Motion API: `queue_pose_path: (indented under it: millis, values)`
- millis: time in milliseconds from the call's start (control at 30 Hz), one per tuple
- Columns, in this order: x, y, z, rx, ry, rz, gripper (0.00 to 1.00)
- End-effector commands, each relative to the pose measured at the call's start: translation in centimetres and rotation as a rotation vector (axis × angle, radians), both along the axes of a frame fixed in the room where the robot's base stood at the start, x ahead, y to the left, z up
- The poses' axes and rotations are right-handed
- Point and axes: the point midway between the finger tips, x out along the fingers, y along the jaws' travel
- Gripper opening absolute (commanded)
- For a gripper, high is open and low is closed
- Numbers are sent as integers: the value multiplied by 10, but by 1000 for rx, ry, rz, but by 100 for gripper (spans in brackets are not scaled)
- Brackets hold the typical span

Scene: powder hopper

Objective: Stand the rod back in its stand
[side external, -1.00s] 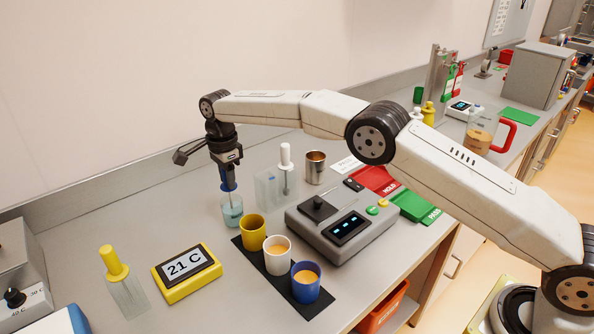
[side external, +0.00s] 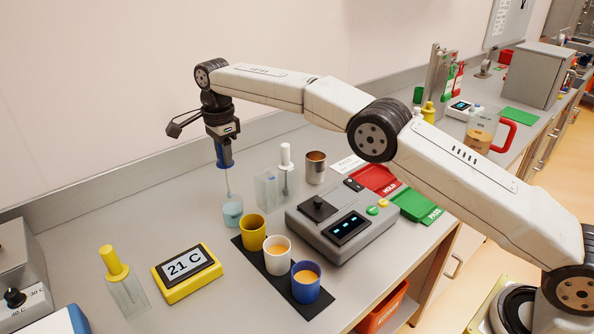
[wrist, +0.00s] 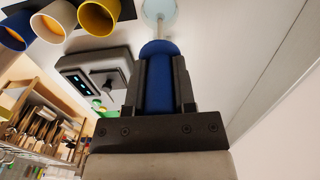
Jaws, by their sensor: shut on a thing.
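My gripper (side external: 224,158) is shut on the blue handle of a thin rod (side external: 228,182) and holds it upright above a small clear beaker (side external: 232,217) of pale teal liquid. The rod's lower end is at the beaker's mouth; I cannot tell whether it is still inside. In the wrist view the blue handle (wrist: 157,88) sits between both dark fingers, and the beaker (wrist: 159,9) shows beyond it. A clear stand (side external: 265,190) without a rod is to the right of the beaker. Beside it, a white-handled rod (side external: 285,158) stands in a similar clear stand.
Yellow (side external: 253,232), white (side external: 278,256) and blue (side external: 305,284) cups stand on a black mat in front. A grey instrument (side external: 342,226) and a metal cup (side external: 315,167) are to the right. A yellow-handled rod (side external: 113,263) and a temperature display (side external: 187,272) are at left.

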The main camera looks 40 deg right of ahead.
Motion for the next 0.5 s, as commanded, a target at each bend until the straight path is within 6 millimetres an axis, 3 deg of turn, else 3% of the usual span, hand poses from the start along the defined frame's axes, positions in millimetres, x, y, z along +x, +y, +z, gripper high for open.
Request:
queue_pose_path:
  millis: [200,500]
  values:
    - [0,0,16,0,0,0,0]
    - [-1,0,18,0,2,0,0]
